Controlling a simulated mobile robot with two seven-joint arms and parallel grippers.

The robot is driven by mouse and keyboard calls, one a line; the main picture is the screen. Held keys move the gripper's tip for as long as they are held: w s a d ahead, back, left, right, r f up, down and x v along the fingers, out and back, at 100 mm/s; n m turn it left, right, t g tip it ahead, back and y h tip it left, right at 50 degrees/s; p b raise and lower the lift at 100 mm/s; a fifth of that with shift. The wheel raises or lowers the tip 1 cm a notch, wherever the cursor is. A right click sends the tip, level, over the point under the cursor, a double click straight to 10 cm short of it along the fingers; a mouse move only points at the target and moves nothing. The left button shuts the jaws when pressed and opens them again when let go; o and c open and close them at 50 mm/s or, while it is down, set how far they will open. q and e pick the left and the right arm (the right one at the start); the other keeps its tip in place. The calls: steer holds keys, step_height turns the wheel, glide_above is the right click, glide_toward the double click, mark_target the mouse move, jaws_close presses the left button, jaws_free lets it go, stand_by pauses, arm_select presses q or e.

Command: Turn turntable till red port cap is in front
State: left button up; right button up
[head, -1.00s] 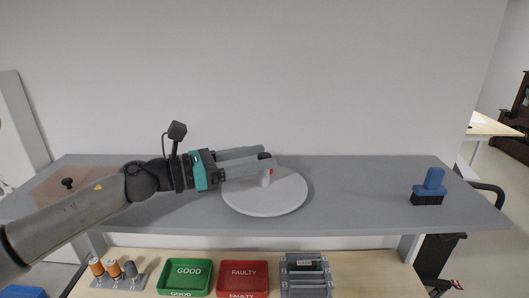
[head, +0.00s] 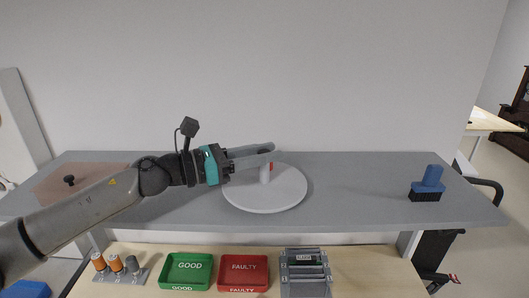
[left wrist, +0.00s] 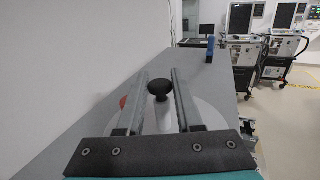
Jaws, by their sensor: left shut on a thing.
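The round pale turntable (head: 285,199) lies on the grey shelf, with a white post (head: 264,176) standing on it. The red port cap (head: 271,166) shows at the right side of the post, just under my fingers. It also shows in the left wrist view (left wrist: 123,101), outside the left finger. My left gripper (head: 268,151) reaches in from the left at the top of the post. In the left wrist view, its fingers stand on both sides of the black knob (left wrist: 158,88), shut on it. In the head view the knob is hidden by the fingers. My right gripper is not in view.
A blue brush (head: 428,184) stands on the right of the shelf (head: 350,190). A reddish plate with a black knob (head: 69,181) is at left. Below are a green tray (head: 163,272), a red tray (head: 221,273) and a grey rack (head: 305,270). Shelf between turntable and brush is clear.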

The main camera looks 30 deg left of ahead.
arm_select(q)
jaws_close()
stand_by(0.9)
